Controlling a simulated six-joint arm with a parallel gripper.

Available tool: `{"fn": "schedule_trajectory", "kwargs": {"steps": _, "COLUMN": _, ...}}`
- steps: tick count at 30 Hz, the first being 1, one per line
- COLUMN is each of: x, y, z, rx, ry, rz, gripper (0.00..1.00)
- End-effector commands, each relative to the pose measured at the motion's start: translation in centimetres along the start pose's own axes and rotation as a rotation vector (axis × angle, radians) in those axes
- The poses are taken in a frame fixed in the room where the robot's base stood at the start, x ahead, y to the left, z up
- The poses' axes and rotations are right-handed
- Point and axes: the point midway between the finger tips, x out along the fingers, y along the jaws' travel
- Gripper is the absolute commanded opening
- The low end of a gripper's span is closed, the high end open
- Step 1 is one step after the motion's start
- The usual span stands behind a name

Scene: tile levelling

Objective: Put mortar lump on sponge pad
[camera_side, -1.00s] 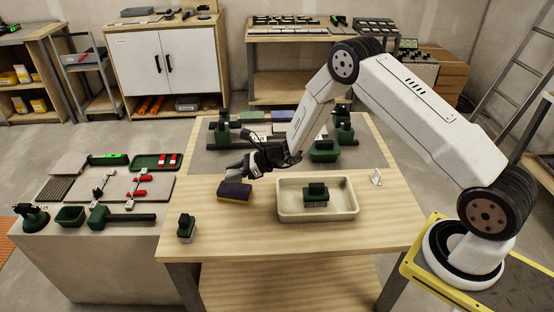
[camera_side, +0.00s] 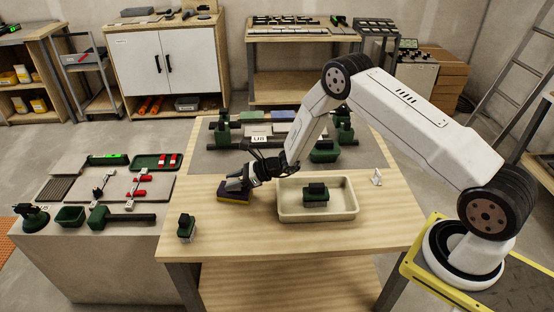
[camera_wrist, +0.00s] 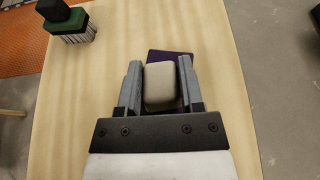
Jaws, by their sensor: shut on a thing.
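My gripper (camera_wrist: 158,92) is shut on the mortar lump (camera_wrist: 160,88), a pale beige rounded block that sits between the two grey fingers in the wrist view. Beneath and just beyond it is the sponge pad (camera_wrist: 170,55), with a dark purple top. In the side view the sponge pad (camera_side: 233,197) lies on the wooden table and shows a yellow lower layer. My gripper (camera_side: 237,184) is low over the pad there, and the lump is hard to make out. I cannot tell whether the lump touches the pad.
A cream tray (camera_side: 286,213) with a dark green brush (camera_side: 316,196) in it stands right of the pad. Another green brush (camera_side: 186,228) stands at the table's front left. A white card (camera_side: 376,177) stands at the right. The table front (camera_side: 250,235) is clear.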

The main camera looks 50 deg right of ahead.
Motion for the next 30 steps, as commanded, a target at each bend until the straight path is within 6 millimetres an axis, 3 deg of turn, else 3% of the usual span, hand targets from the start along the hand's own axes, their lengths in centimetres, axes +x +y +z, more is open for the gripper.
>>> {"fn": "schedule_trajectory", "kwargs": {"steps": 5, "x": 0.1, "y": 0.0, "z": -0.2, "rx": -0.001, "ry": -0.001, "rz": 0.000, "gripper": 0.00}}
{"fn": "schedule_trajectory", "kwargs": {"steps": 6, "x": 0.1, "y": 0.0, "z": -0.2, "rx": -0.001, "ry": 0.000, "rz": 0.000, "gripper": 0.54}}
{"fn": "schedule_trajectory", "kwargs": {"steps": 9, "x": 0.1, "y": 0.0, "z": -0.2, "rx": -0.001, "ry": 0.000, "rz": 0.000, "gripper": 0.83}}
{"fn": "schedule_trajectory", "kwargs": {"steps": 23, "x": 0.0, "y": 0.0, "z": 0.1, "rx": 0.000, "ry": 0.000, "rz": 0.000, "gripper": 0.83}}
{"fn": "schedule_trajectory", "kwargs": {"steps": 30, "x": -2.0, "y": -0.1, "z": 0.1, "rx": 0.001, "ry": 0.000, "rz": -0.003, "gripper": 0.83}}
